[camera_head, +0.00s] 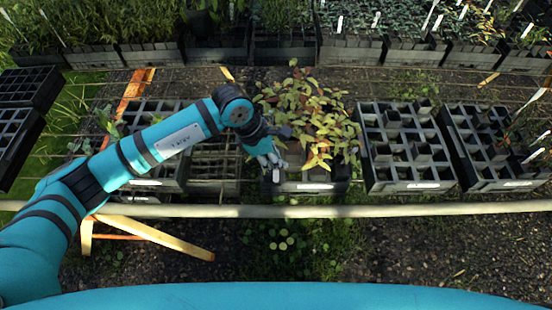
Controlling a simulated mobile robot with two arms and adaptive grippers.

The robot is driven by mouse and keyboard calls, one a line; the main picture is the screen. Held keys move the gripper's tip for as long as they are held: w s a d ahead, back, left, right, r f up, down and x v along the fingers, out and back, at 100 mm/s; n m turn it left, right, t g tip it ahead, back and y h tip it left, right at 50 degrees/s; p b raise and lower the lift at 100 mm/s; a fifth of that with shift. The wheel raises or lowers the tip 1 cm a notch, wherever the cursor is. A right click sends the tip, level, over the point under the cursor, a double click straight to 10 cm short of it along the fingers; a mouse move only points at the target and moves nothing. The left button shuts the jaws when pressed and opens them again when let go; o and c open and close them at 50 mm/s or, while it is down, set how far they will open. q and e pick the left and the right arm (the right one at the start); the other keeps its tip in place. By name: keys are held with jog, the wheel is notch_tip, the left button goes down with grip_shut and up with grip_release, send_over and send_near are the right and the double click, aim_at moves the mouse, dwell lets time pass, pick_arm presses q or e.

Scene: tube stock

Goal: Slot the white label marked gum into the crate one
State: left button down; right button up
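My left gripper (273,162) points down at the front left corner of a black crate (345,187) full of yellow-green and reddish leaves. A small pale piece (276,175) shows at its fingertips. I cannot tell whether it is a label or part of the gripper, or whether the fingers are shut on it. White labels show on crate fronts: on the leafy crate (315,186), on the crate right of it (423,185) and at the far right (518,183). Their writing is too small to read, so I cannot tell which says gum or which crate is one. My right gripper is out of view.
Two mostly empty black crates with square cells, one in the middle right (408,160) and one farther right (485,150), stand on the wire bench. A pale rail (400,210) runs along its front. Planted crates (290,48) with upright white tags line the back.

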pick_arm(q)
jog(key=shift+f, duration=0.1)
jog(key=shift+f+b, duration=1.35)
jog(key=shift+b, duration=0.05)
jog(key=shift+f+b, duration=1.3)
jog(key=shift+f, duration=0.05)
jog(key=shift+f+b, duration=0.25)
jog(key=shift+b, duration=0.2)
jog(key=c, duration=1.4)
grip_release()
jog(key=v, duration=1.2)
